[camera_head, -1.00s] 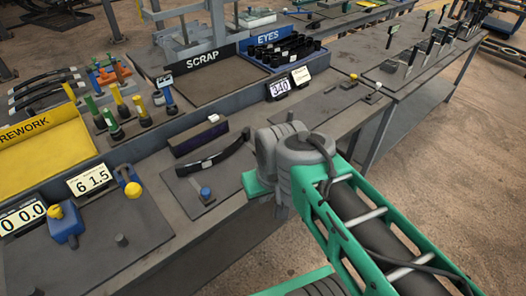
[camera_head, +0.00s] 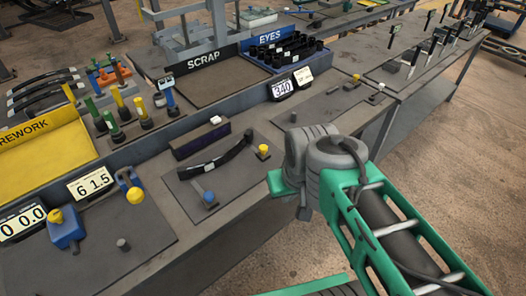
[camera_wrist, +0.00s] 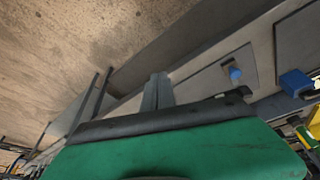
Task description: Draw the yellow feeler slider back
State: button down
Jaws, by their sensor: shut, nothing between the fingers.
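A yellow knob (camera_head: 263,151) stands on a plate beside the right end of a dark curved leaf spring (camera_head: 215,160). A blue knob (camera_head: 208,197) stands at the front of that plate; it also shows in the wrist view (camera_wrist: 235,73). Other yellow knobs are on a blue block (camera_head: 66,230) and a second blue fixture (camera_head: 130,185) at the left. I cannot tell for certain which is the feeler slider. My gripper (camera_head: 305,212) is shut and empty, apart from the knobs, past the bench's front edge. Its fingers show in the wrist view (camera_wrist: 157,92).
Displays reading 0 0.0 (camera_head: 22,224), 6 1.5 (camera_head: 90,184) and 340 (camera_head: 283,88) line the bench. A yellow rework tray (camera_head: 45,160), a scrap tray (camera_head: 215,82) and a blue eyes tray (camera_head: 285,55) lie behind. Open floor is in front.

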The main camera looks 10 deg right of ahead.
aim_at(262, 153)
jog(key=k, duration=0.5)
jog(key=z, duration=0.7)
jog(key=i, duration=0.85)
jog(key=u, duration=2.15)
